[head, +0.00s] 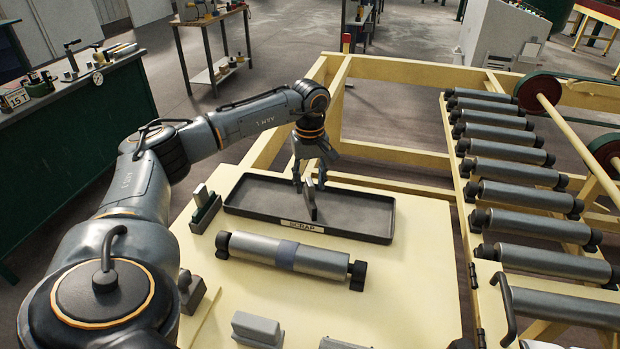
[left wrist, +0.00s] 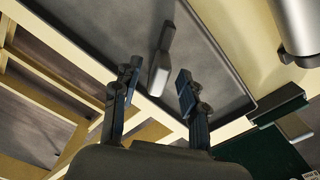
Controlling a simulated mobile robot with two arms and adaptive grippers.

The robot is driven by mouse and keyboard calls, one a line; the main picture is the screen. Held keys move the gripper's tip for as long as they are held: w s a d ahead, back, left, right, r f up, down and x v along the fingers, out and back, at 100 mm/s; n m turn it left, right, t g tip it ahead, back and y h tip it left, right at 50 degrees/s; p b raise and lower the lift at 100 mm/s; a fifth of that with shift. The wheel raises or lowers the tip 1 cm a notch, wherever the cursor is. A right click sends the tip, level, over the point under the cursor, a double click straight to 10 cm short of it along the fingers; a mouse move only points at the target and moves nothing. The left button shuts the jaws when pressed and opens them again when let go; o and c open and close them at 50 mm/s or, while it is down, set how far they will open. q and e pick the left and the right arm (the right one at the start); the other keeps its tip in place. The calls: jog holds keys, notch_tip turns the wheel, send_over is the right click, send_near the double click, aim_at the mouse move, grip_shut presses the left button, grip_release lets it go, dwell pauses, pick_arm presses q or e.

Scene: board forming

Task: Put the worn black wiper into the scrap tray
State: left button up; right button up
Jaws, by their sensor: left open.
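The scrap tray (head: 365,231) is a shallow dark tray with a "SCRAP" label on its front edge, on the cream table. In the left wrist view the wiper (left wrist: 161,65) shows between the open fingertips (left wrist: 156,82), with gaps on both sides, against the tray floor (left wrist: 215,75). My right gripper is not in view.
A silver roller (head: 285,251) lies in front of the tray. A green-and-grey piece (head: 206,211) stands at the tray's left. Grey blocks (head: 257,328) sit near the front. A roller conveyor (head: 520,180) is at the right. Bare table lies right of the silver roller.

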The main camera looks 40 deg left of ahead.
pick_arm(q)
notch_tip(320, 180, up, 12)
dwell(0.5)
dwell(0.6)
